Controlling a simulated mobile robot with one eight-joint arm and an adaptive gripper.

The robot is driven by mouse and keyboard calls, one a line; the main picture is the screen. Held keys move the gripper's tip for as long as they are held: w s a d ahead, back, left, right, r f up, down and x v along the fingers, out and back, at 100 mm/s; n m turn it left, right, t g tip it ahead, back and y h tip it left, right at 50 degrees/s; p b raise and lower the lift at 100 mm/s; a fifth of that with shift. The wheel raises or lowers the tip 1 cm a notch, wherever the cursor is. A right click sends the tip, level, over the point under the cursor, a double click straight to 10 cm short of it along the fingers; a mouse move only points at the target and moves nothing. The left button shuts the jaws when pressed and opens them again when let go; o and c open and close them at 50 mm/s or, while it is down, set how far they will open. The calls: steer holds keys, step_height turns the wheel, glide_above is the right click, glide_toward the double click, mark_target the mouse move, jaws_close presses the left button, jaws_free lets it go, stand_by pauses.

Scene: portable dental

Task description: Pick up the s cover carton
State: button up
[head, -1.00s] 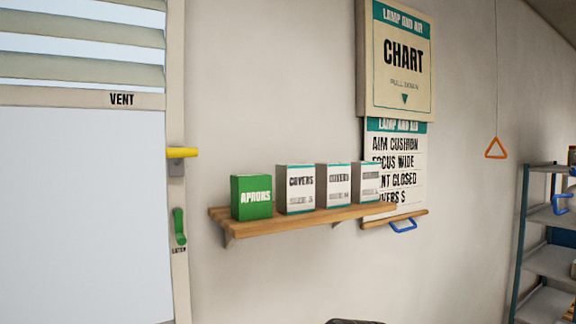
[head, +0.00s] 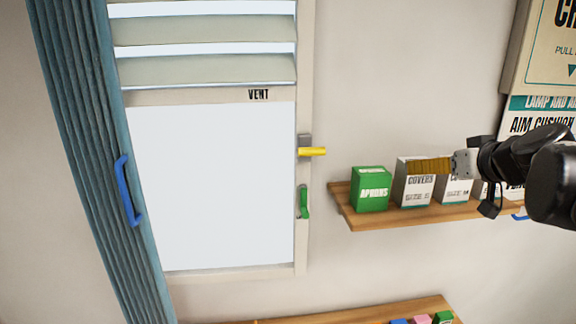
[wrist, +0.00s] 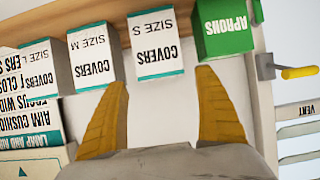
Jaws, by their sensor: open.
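The size S cover carton (head: 414,188) is white with a teal edge band and stands on the wooden wall shelf, right of the green aprons carton. In the wrist view, which shows the shelf upside down, the S carton (wrist: 155,45) stands ahead of and between the spread fingers. My gripper (wrist: 160,108) is open and empty, its two ridged yellow-brown fingers apart. In the head view my gripper (head: 418,165) reaches in from the right and covers the upper part of the S carton. Whether the fingertips touch it cannot be told.
The green aprons carton (wrist: 223,27) and the size M carton (wrist: 90,55) stand close on either side. The size L carton (wrist: 40,70) is beyond M. The shelf (head: 375,217) edge runs beneath them. A yellow handle (head: 313,151) juts from the window frame.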

mark_target(413, 182)
steer(key=x, duration=0.2)
steer(key=p+x, duration=0.1)
steer(key=x, duration=0.4)
steer(key=shift+w+r, duration=0.15)
steer(key=shift+w, duration=0.25)
steer(key=shift+s+a+r, duration=0.1)
steer(key=shift+s, duration=0.2)
steer(key=shift+c, duration=0.2)
steer(key=c, duration=1)
